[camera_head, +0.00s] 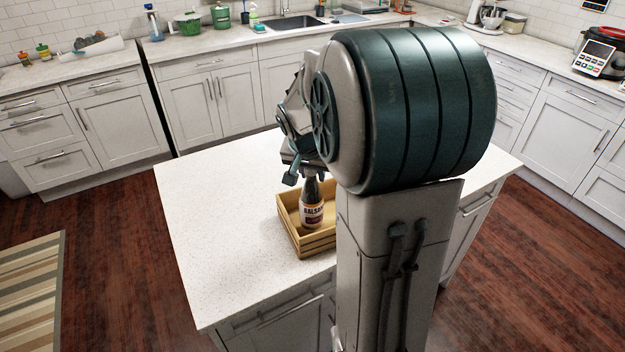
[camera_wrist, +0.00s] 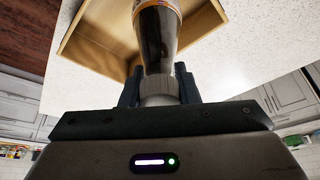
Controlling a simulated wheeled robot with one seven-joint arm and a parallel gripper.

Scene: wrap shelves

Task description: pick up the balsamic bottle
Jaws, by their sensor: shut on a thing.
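The balsamic bottle (camera_head: 312,212) is dark with a pale label, and stands upright in or just above a wooden crate (camera_head: 289,241) on the island counter. I cannot tell whether its base touches the crate floor. My gripper (camera_head: 303,172) is above the bottle and partly hidden by my arm. In the wrist view, my gripper (camera_wrist: 159,92) is shut on the neck of the bottle (camera_wrist: 158,35), with a finger on each side of the pale cap. The crate (camera_wrist: 95,60) also shows there behind the bottle.
The white island top (camera_head: 215,215) is clear to the left of the crate. Counters with a sink (camera_head: 290,24), a green pot (camera_head: 188,24) and a cooker (camera_head: 597,58) line the walls. A striped rug (camera_head: 30,290) lies on the wooden floor at the left.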

